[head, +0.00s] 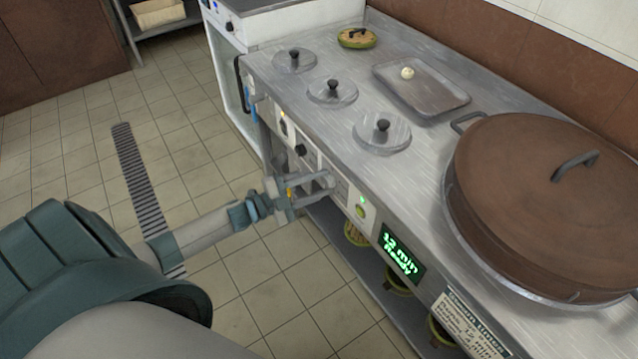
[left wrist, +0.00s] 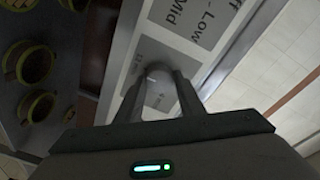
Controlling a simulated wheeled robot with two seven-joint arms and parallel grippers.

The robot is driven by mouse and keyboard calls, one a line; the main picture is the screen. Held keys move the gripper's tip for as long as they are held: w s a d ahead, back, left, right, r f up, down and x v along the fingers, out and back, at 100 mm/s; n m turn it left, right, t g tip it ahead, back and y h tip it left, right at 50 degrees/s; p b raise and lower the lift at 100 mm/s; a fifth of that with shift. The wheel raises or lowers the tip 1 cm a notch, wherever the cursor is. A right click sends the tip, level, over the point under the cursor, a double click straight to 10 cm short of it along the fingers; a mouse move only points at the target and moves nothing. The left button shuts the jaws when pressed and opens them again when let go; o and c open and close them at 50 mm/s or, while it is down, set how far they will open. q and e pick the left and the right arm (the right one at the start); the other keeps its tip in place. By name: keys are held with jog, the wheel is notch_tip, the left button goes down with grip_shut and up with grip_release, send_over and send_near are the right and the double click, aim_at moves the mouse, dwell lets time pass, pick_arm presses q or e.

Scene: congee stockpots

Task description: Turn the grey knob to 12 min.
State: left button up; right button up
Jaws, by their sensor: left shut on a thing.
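The grey knob (left wrist: 159,72) sits on the front panel of the steel counter. In the left wrist view its rounded top shows between the two fingers of my left gripper (left wrist: 158,82). In the head view my left gripper (head: 326,182) reaches the panel from the left, shut on the knob, which its fingers mostly hide there. A small printed scale lies around the knob, too blurred to read fully. The green display (head: 400,254) on the panel reads "12 min Ready". My right gripper is not in view.
A large brown-lidded pot (head: 545,200) stands on the counter at right. A shallow tray (head: 425,95) and several round steel lids lie behind. The tiled floor at left is clear.

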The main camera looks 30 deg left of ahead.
pick_arm(q)
jog(key=shift+f, duration=0.1)
jog(key=o, duration=1.1)
jog(key=shift+c, duration=0.2)
jog(key=shift+s, duration=0.15)
jog(key=v, duration=1.7)
jog(key=shift+b, duration=0.45)
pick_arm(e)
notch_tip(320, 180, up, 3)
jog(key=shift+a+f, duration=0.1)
pick_arm(q)
jog(key=shift+s, duration=0.1)
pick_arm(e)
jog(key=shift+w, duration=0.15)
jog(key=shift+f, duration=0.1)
